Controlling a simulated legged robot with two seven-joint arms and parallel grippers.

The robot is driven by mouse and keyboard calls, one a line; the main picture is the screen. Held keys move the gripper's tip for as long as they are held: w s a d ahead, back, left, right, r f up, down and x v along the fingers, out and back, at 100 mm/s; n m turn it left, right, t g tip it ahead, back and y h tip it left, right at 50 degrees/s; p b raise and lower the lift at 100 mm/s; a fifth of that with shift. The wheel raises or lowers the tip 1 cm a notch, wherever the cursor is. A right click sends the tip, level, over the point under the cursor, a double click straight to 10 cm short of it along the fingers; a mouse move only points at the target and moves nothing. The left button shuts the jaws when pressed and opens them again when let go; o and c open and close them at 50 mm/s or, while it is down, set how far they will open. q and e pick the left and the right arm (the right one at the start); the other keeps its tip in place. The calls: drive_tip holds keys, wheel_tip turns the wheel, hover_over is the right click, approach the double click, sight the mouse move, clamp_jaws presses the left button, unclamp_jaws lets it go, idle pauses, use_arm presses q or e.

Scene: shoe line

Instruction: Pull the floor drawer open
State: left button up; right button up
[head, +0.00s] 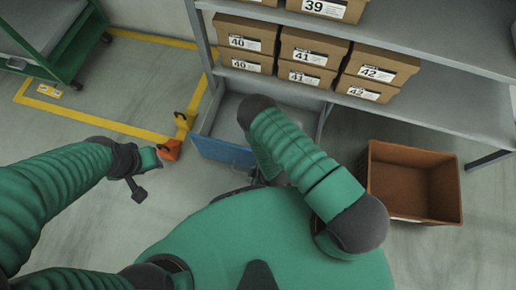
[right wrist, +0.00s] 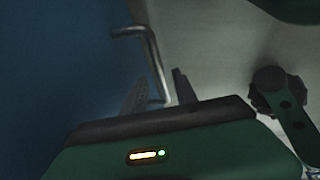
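The floor drawer has a blue front (head: 224,152) low under the left end of the shelf rack. Its grey inside shows behind the front; how far it stands out is unclear. In the right wrist view the blue front fills the left side, with a bent metal bar handle (right wrist: 154,58) on it. My right gripper (right wrist: 160,80) has its fingers apart, one on each side of the handle; contact is unclear. In the head view my right arm hides that gripper and the handle. My left gripper (head: 150,162) is left of the drawer, its fingers too small to read.
An orange item (head: 169,150) and a yellow one (head: 183,121) show beside my left gripper. An open brown crate (head: 412,180) stands at right.

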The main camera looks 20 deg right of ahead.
drive_tip(key=p+v, duration=0.7)
drive_tip(key=v, duration=0.8)
drive_tip(key=shift+r, duration=0.2)
